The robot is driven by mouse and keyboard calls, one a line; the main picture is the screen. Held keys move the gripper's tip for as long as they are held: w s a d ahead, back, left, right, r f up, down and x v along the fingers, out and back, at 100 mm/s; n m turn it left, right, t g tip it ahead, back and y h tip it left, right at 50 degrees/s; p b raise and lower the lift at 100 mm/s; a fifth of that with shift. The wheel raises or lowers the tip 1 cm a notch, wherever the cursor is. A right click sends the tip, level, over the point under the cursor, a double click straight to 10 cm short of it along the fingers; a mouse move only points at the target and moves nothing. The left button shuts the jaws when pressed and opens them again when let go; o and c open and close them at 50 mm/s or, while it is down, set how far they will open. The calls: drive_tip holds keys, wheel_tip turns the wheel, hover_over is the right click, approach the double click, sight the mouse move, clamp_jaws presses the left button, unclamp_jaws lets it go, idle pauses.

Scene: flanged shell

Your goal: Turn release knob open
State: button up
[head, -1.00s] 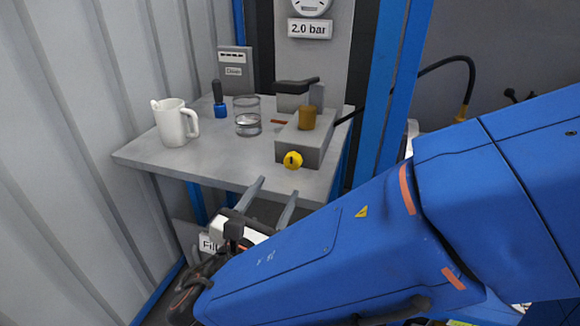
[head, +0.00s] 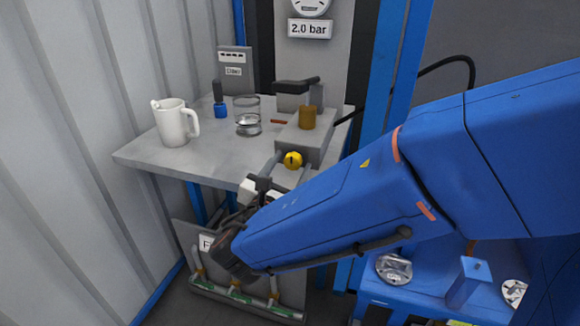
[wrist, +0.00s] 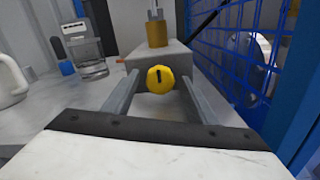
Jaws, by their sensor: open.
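The yellow release knob (head: 293,160) is on the front face of a grey block (head: 312,135) on the table. It has a dark mark on its face, which looks upright in the wrist view (wrist: 160,79). My gripper (head: 286,163) is open, with one finger on each side of the knob. In the wrist view the open fingers (wrist: 158,90) frame the knob, with a gap visible on both sides. I cannot tell exactly how far the fingertips reach past the knob's face.
A brass-coloured cylinder (head: 307,118) and a dark lever (head: 297,85) stand on the block. A glass (head: 248,122), a blue-based tool (head: 220,108) and a white mug (head: 174,125) stand to the left on the grey table (head: 150,157). Blue mesh (wrist: 235,55) is at the right.

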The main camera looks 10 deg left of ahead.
drive_tip(key=shift+c, duration=0.7)
drive_tip(key=c, duration=0.9)
drive_tip(key=shift+n, duration=0.4)
drive_tip(key=n, duration=0.3)
drive_tip(key=shift+n, duration=2.5)
drive_tip(key=o, duration=1)
